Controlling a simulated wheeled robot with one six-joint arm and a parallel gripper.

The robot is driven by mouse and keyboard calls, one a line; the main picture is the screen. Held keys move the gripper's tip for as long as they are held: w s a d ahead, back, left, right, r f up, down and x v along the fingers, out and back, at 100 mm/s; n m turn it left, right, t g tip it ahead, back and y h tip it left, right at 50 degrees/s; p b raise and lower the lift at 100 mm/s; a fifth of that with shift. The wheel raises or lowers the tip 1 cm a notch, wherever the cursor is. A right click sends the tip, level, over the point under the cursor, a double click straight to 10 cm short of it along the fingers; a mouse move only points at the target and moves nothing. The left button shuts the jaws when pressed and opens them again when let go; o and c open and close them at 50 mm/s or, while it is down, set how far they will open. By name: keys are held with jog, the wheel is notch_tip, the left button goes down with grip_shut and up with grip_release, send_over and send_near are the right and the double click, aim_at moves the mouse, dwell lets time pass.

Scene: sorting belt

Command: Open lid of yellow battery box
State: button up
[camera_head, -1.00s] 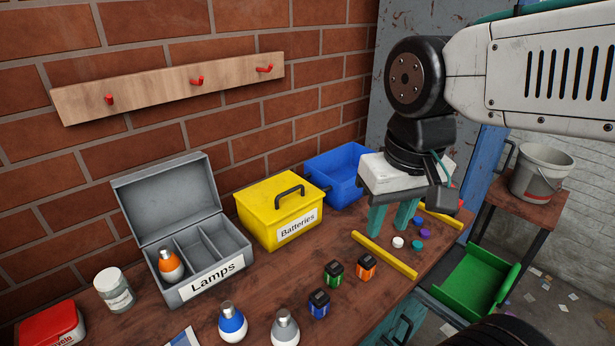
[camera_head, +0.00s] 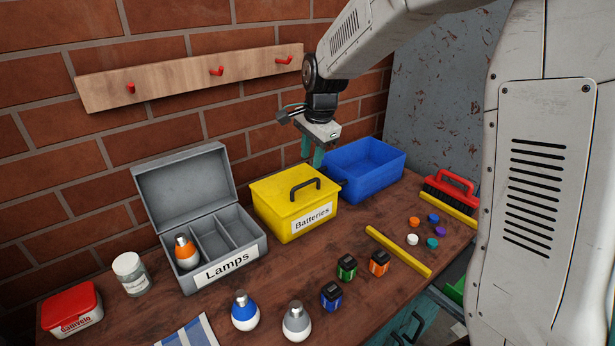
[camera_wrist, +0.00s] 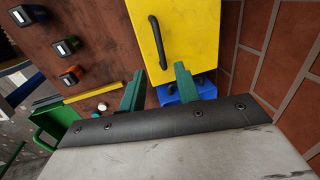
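The yellow battery box (camera_head: 294,207) stands on the bench with its lid closed and a black handle (camera_head: 305,186) on top. A "Batteries" label is on its front. My gripper (camera_head: 312,152) is above and behind the box's right side, near the blue bin, and holds nothing. In the wrist view, the green fingers of my gripper (camera_wrist: 157,88) are apart, with the yellow box (camera_wrist: 185,35) and its black handle (camera_wrist: 157,45) just beyond them. The fingers do not touch the handle.
The blue bin (camera_head: 385,185) stands right of the box. The grey lamps box (camera_head: 245,252) stands open at left, its raised lid close by. Batteries (camera_head: 331,296), bulbs (camera_head: 297,325) and a yellow bar (camera_head: 398,252) lie in front. The brick wall (camera_head: 240,145) is close behind.

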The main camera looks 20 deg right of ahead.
aim_at(307, 182)
jog(key=f, duration=0.2)
jog(key=w+f, duration=0.1)
jog(key=f, duration=0.4)
jog(key=shift+w+a+f, duration=0.25)
jog(key=shift+w+f, duration=0.05)
jog(key=shift+f, duration=0.05)
jog(key=shift+c, duration=0.2)
grip_shut()
